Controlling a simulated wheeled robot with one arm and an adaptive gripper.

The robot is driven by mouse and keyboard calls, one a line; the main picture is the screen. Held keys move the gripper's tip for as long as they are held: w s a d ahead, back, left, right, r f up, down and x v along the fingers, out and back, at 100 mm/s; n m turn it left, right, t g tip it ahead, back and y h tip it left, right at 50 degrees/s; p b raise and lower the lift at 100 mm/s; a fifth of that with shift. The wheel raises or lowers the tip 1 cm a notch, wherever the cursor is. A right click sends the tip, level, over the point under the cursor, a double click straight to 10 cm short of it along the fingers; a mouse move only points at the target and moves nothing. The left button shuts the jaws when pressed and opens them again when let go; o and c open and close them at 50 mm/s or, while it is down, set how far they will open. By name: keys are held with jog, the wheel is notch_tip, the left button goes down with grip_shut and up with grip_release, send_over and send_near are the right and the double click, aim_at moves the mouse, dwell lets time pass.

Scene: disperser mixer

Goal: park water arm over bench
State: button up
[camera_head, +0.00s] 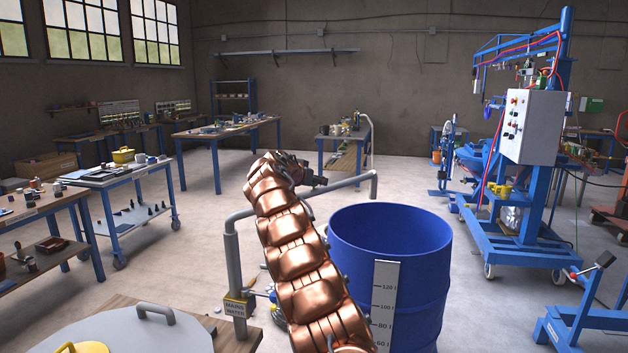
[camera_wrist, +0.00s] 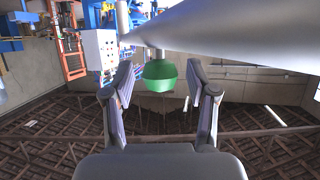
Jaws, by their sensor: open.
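The water arm (camera_head: 345,184) is a grey pipe on an upright post with a "MAINS WATER" label (camera_head: 236,307). It runs right behind my arm, and its bent-down end is above the blue drum's far rim. In the wrist view the pipe (camera_wrist: 230,32) crosses the upper right, very close. A green knob (camera_wrist: 160,76) on a short stem by the pipe sits between the fingers of my open gripper (camera_wrist: 159,78), with gaps on both sides. In the head view my gripper (camera_head: 314,181) is beside the pipe; the knob is hidden there. A wooden bench top (camera_head: 232,340) shows at the post's foot.
The blue drum (camera_head: 413,240) with a litre scale (camera_head: 384,300) stands right of my arm. A round grey lid (camera_head: 130,335) with a handle lies at lower left. A blue mixer frame (camera_head: 535,220) stands at right.

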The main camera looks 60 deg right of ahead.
grip_shut()
dwell(0.5)
